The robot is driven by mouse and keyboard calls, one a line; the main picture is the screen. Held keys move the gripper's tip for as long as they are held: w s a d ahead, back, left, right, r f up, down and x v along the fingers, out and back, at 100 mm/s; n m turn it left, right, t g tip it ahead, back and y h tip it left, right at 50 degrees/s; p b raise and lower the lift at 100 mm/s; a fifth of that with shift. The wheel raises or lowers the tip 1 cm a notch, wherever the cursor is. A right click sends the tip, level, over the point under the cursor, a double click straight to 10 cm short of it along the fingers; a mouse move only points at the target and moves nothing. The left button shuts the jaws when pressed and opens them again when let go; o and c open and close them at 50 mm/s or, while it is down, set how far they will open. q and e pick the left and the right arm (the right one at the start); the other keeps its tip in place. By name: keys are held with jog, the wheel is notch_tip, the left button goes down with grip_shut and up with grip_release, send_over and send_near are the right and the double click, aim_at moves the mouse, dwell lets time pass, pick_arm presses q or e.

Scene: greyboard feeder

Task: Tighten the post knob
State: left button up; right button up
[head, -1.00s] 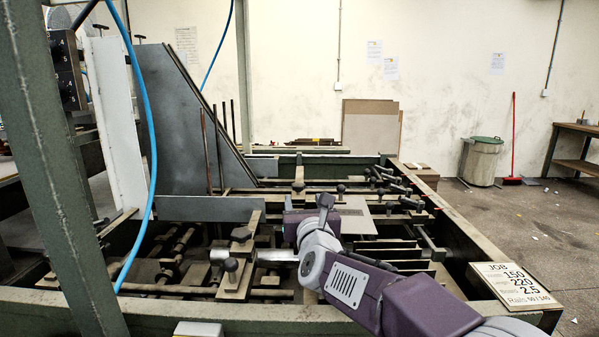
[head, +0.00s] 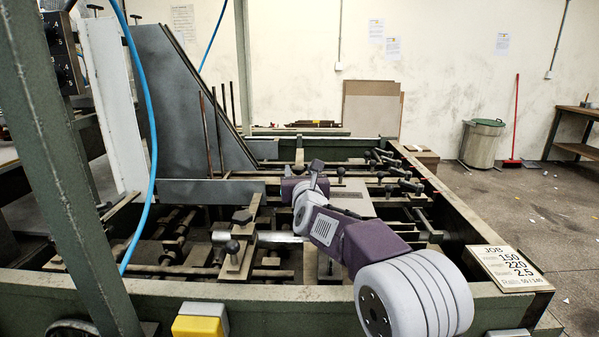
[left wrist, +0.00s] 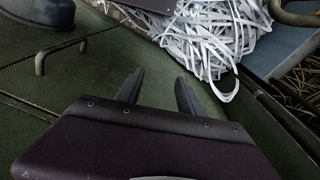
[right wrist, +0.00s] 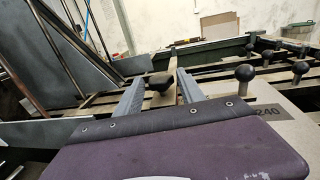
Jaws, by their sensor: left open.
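A dark knob (right wrist: 160,82) shows between the fingertips of my right gripper (right wrist: 160,72) in the right wrist view. My right gripper is open, with a finger on either side of the knob; I cannot tell whether either touches it. In the head view the purple right gripper (head: 299,190) reaches over the machine's rails, with its fingers hidden behind its body. A dark knob (head: 299,169) shows just beyond it, by a pale upright. My left gripper (left wrist: 160,76) is open and empty in the left wrist view, and is out of the head view.
Several black knobs stand on rods at the right, beside a grey board (right wrist: 285,118). Another black knob (head: 232,247) is on a plate at the front left. A job sign (head: 508,268) sits on the right frame. White paper strips (left wrist: 215,40) lie near my left gripper.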

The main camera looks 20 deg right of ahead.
grip_shut()
jog(key=m+h+p, duration=0.1)
jog(key=h+p, duration=0.1)
jog(key=p, duration=0.1)
jog(key=shift+a+r+m, duration=0.3)
jog(key=shift+r+m, duration=0.1)
jog(key=shift+f+m+g+h, duration=0.25)
jog(key=shift+m+g+h, duration=0.35)
jog(key=shift+h, duration=0.6)
jog(key=shift+o, duration=2.2)
grip_release()
jog(key=shift+f, duration=0.1)
jog(key=v, duration=0.9)
jog(key=shift+b, duration=0.45)
jog(key=shift+a, duration=0.1)
